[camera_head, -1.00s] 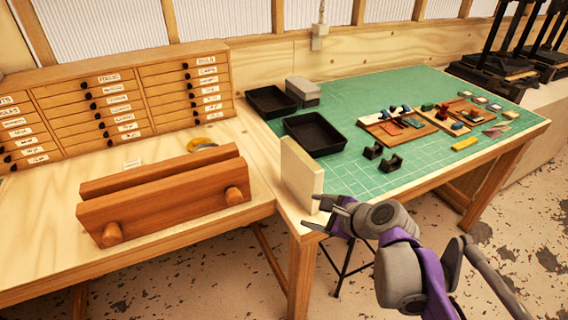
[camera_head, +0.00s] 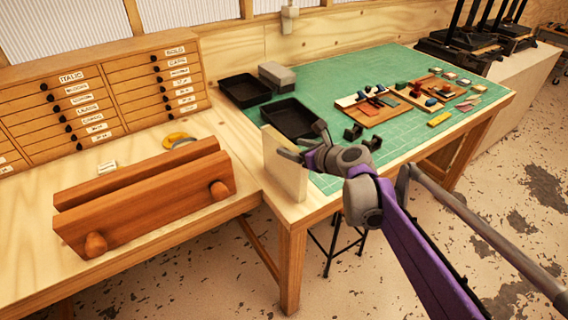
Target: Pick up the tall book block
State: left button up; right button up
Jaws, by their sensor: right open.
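The tall book block (camera_head: 284,168) is a cream upright slab standing near the front left corner of the green-matted table. My right gripper (camera_head: 301,144) is at the upper right of the block, with its fingers apart. One finger overlaps the block's face in the picture; the other stands up beside its top right edge. I cannot tell whether either touches it. The block stands on the table, and its upper right edge is partly hidden by the gripper. My left gripper is not in view.
A wooden press (camera_head: 145,200) lies on the bench to the left. Two black trays (camera_head: 290,118) and a grey box (camera_head: 277,76) are behind the block. Small black metal pieces (camera_head: 353,133) stand close right of the gripper. Wooden boards with stamps (camera_head: 372,107) lie further right.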

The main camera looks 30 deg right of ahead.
jog(key=x, duration=0.3)
jog(key=shift+d, duration=0.1)
jog(key=shift+s, duration=0.1)
jog(key=shift+c, duration=0.7)
grip_shut()
jog(key=shift+r, duration=0.1)
dwell(0.4)
